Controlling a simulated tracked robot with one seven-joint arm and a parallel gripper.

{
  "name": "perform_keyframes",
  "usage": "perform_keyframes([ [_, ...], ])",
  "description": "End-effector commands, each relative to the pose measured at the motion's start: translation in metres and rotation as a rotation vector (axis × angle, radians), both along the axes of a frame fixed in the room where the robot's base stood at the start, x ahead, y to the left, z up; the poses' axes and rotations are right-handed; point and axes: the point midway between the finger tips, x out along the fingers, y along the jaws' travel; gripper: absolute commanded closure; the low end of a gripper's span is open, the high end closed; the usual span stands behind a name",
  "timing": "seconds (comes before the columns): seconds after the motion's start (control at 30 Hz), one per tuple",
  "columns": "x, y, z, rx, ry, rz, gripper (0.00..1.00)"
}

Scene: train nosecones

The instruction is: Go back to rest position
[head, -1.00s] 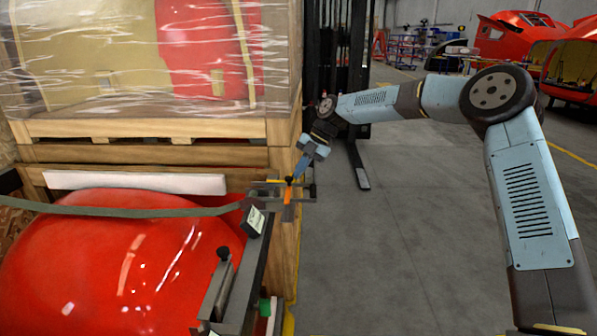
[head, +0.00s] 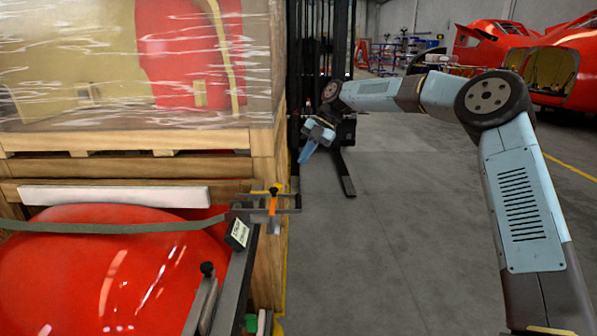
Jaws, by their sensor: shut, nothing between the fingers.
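My gripper (head: 305,152) is at the end of my blue-grey arm, in the middle of the head view. It points down and to the left, in front of the forklift, to the right of the wooden crate. It is shut and holds nothing. It is apart from the orange-handled clamp (head: 272,205) on the crate's corner, which lies below and to its left.
A red nosecone (head: 100,265) sits in the wooden crate (head: 130,167) at left, with a strap (head: 110,227) across it. A dark forklift (head: 325,60) stands behind my gripper, one fork (head: 346,175) low over the floor. Open grey floor (head: 390,240) lies right of the crate.

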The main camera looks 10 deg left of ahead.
Motion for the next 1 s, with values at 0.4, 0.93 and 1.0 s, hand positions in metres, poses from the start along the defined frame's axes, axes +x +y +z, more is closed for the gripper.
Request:
perform_keyframes([
  [0.4, 0.005, -0.011, 0.029, -0.044, -0.005, -0.042, 1.0],
  [0.93, -0.068, -0.076, 0.078, -0.385, -0.045, -0.592, 1.0],
  [1.0, -0.077, -0.089, 0.083, -0.417, -0.05, -0.681, 1.0],
])
